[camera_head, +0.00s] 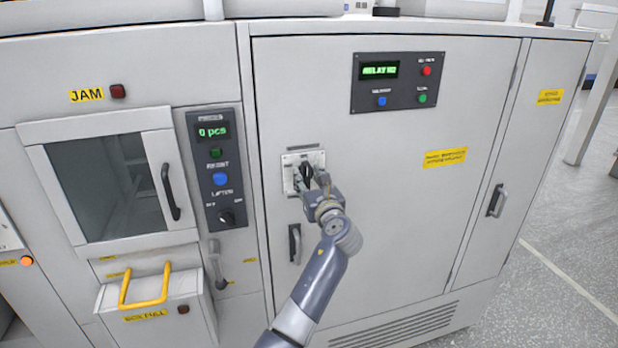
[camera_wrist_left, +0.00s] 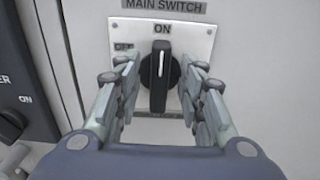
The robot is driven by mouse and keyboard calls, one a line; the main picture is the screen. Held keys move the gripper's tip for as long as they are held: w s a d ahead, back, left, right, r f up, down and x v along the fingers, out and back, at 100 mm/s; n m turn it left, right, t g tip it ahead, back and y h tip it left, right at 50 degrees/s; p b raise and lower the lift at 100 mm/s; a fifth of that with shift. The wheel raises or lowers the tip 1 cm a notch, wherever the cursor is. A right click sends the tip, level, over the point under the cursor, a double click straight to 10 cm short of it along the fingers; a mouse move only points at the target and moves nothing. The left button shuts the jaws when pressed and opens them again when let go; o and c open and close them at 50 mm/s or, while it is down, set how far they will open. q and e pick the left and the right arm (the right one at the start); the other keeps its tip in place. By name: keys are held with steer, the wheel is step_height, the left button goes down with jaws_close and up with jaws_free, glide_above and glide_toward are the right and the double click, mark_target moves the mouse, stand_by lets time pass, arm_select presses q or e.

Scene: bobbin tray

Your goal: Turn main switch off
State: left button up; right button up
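The main switch is a black rotary knob (camera_wrist_left: 158,76) on a pale metal plate (camera_wrist_left: 195,40), under a MAIN SWITCH label (camera_wrist_left: 165,5). Its white line is vertical and points up at ON; OFF is marked to the upper left. In the head view the plate (camera_head: 289,175) sits on the grey cabinet door, and the knob (camera_head: 306,171) is partly covered by my gripper. My left gripper (camera_wrist_left: 158,80) is open, with one finger on each side of the knob. Whether the fingers touch it is unclear. My right gripper is not in view.
A door handle (camera_head: 295,243) is just below the switch plate. A control panel (camera_head: 215,165) with a LIFTER knob (camera_head: 227,216) is to the left. A display panel (camera_head: 396,83) with coloured buttons is at the upper right.

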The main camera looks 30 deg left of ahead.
arm_select(q)
steer(key=shift+c, duration=0.3)
jaws_close()
